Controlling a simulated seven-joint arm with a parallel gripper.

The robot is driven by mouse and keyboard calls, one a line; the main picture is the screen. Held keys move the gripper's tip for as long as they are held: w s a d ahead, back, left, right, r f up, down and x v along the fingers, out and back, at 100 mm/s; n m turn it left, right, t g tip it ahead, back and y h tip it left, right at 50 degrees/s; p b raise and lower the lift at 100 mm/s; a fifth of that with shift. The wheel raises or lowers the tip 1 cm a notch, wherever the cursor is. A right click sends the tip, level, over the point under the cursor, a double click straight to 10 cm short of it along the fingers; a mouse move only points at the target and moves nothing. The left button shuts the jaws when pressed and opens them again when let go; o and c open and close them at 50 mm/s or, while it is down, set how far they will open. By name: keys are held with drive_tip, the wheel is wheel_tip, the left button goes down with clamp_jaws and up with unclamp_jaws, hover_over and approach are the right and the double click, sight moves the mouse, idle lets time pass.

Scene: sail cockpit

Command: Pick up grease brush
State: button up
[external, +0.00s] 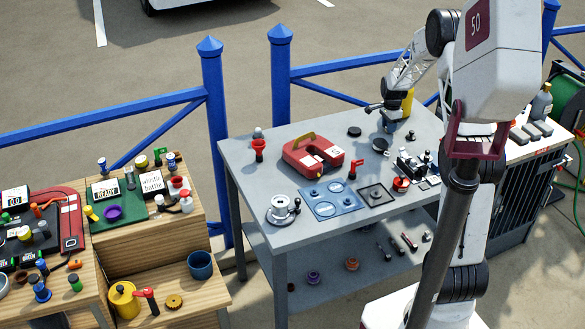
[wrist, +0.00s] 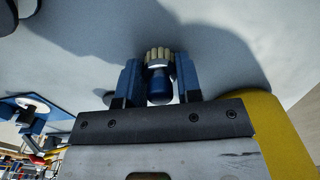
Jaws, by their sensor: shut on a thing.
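The grease brush (wrist: 159,83) has a blue handle and a cream bristle head. In the wrist view it sits between the two blue fingers of my gripper (wrist: 159,80), which is shut on it. The bristles point away from the wrist, toward the grey surface. In the external view my gripper (external: 390,124) is over the back right part of the grey table (external: 235,150). The brush cannot be made out there, and I cannot tell whether it touches the table.
Blue railings (external: 211,100) run behind. Wooden benches with clutter stand at left. Some table top near the back is bare.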

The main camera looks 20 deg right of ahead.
drive_tip(key=shift+r, duration=0.1)
drive_tip(key=shift+r, duration=4.9)
drive_tip(key=shift+s, duration=0.1)
